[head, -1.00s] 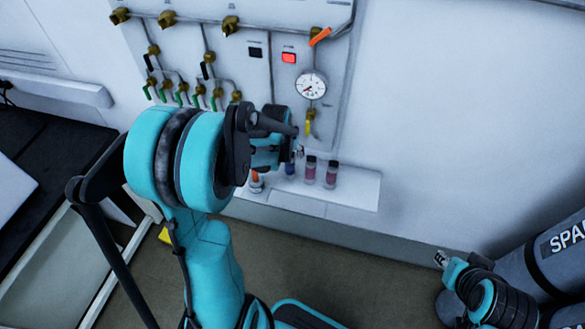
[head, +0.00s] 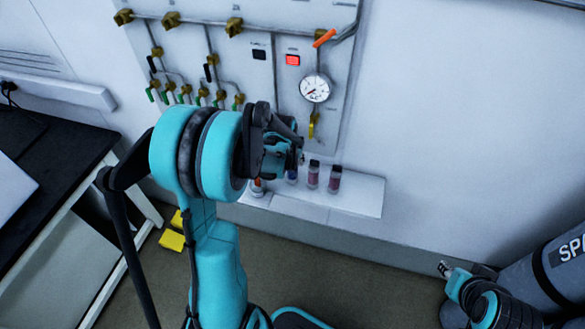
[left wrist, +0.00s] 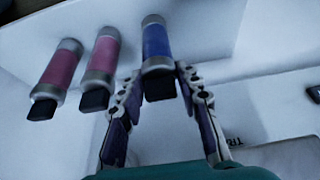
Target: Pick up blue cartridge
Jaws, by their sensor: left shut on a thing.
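The blue cartridge (left wrist: 156,45) has grey end bands and a black cap, and my left gripper (left wrist: 160,98) is shut on it at the cap end, one finger on each side. In the head view the blue cartridge (head: 291,177) shows only in part, just below the left gripper (head: 298,158). I cannot tell whether its base still touches the white shelf (head: 355,200). My right gripper (head: 444,268) is small at the lower right, far from the cartridges; its fingers are too small to read.
Two pink cartridges (head: 313,175) (head: 334,179) stand on the shelf close to the right of the blue one. An orange-marked item (head: 258,187) stands to its left. A gauge (head: 315,88) and valve panel are on the wall above. A grey gas cylinder (head: 545,280) stands at lower right.

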